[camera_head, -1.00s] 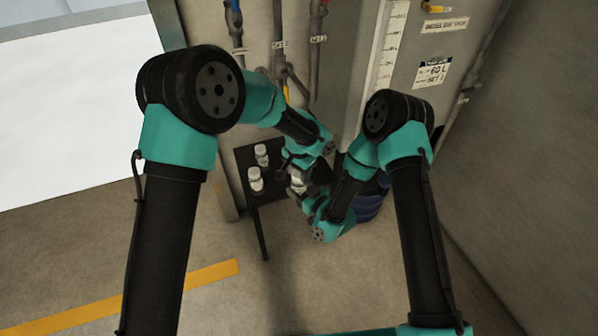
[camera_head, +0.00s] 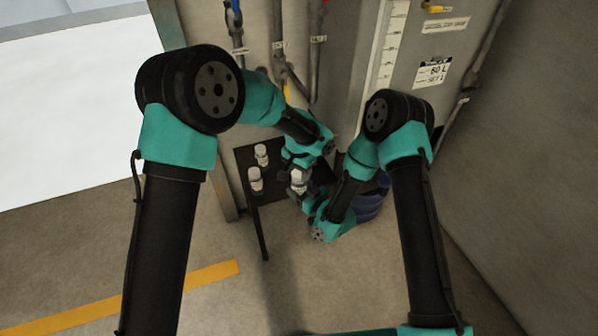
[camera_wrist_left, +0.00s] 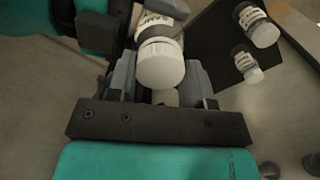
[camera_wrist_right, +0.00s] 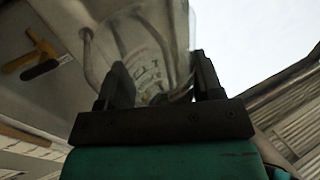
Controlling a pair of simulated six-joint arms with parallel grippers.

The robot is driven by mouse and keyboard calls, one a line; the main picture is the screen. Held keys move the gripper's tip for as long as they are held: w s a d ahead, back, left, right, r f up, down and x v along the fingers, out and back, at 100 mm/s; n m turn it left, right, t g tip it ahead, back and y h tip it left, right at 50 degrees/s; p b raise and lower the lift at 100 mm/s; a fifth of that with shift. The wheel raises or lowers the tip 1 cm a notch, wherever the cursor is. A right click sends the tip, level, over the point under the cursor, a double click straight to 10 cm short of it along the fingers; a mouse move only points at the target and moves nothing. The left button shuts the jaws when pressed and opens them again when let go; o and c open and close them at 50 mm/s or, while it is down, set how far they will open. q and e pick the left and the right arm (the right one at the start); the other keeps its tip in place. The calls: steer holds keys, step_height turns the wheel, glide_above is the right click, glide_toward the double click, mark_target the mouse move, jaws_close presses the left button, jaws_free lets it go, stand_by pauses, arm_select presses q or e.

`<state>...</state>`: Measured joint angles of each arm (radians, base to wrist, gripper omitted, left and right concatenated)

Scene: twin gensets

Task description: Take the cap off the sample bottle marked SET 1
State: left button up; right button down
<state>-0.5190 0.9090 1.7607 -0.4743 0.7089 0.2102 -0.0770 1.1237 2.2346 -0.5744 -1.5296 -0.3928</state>
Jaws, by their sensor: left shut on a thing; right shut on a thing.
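A sample bottle (camera_head: 298,186) with a white cap is held between my two grippers, in front of the black shelf. My right gripper (camera_wrist_right: 162,75) is shut on the bottle's body, a clear, blurred shape (camera_wrist_right: 145,50) with printing in the right wrist view. The cap appears to sit on the bottle.
Two more white-capped bottles stand on the black shelf (camera_head: 242,158), one farther (camera_head: 262,154) and one nearer (camera_head: 255,181). A blue container (camera_head: 371,203) is behind my right arm. Pipes with valves (camera_head: 279,45) and a grey cabinet (camera_head: 440,45) stand behind. The floor in front is free.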

arm_select(q)
steer(key=shift+r, duration=1)
steer(key=shift+r, duration=2)
